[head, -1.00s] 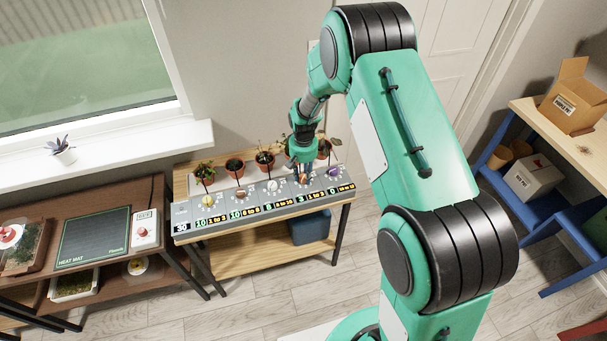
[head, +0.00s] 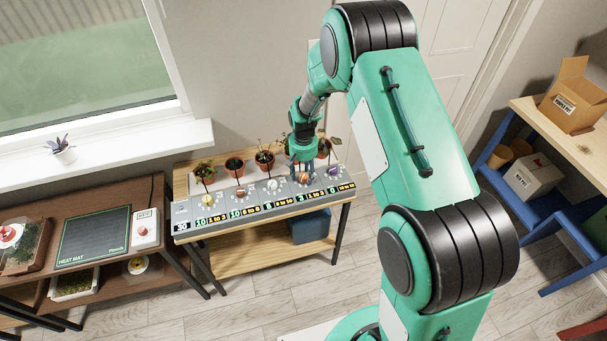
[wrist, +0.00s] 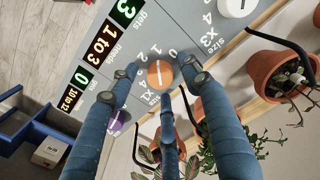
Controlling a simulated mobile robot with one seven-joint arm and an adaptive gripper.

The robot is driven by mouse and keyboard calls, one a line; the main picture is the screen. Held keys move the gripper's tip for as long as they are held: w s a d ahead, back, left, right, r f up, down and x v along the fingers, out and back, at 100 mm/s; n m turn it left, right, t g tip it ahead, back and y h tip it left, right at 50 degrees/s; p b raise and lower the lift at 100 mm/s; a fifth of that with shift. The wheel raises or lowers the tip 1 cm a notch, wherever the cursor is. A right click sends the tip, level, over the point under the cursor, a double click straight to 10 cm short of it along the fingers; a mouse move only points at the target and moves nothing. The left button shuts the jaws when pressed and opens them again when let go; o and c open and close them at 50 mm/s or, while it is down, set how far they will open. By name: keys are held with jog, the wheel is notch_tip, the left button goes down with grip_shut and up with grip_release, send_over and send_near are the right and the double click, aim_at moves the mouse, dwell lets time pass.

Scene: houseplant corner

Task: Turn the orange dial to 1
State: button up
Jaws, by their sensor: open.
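The orange dial (wrist: 160,73) sits on the grey sloped panel in the wrist view, with a pale pointer line across its face. In the head view the orange dial (head: 304,178) shows small below my gripper (head: 302,166).
A purple dial (wrist: 115,122) with a display of 0 is close beside it, and a white dial (wrist: 236,5) is on the other side. Potted plants (head: 265,160) stand behind the panel (head: 186,218). A blue bin (head: 311,228) is on the shelf below.

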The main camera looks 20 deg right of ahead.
notch_tip(320, 180, up, 12)
jog(key=shift+f, duration=0.2)
dwell(0.4)
dwell(0.5)
notch_tip(320, 180, up, 15)
jog(key=t, duration=0.1)
send_over(303, 176)
jog(key=s, duration=0.6)
jog(key=s+r+t, duration=0.2)
jog(key=s+r, duration=0.7)
jog(key=r, duration=0.2)
jog(key=s+r+t, duration=0.1)
jog(key=s+r, duration=0.2)
jog(key=s, duration=0.9)
jog(key=s+a+r+n+t, duration=0.1)
jog(key=s+r, duration=0.3)
jog(key=s, duration=0.7)
jog(key=shift+s+r+t, duration=0.2)
jog(key=shift+s+t, duration=0.1)
jog(key=shift+s, duration=0.05)
jog(key=shift+w, duration=0.1)
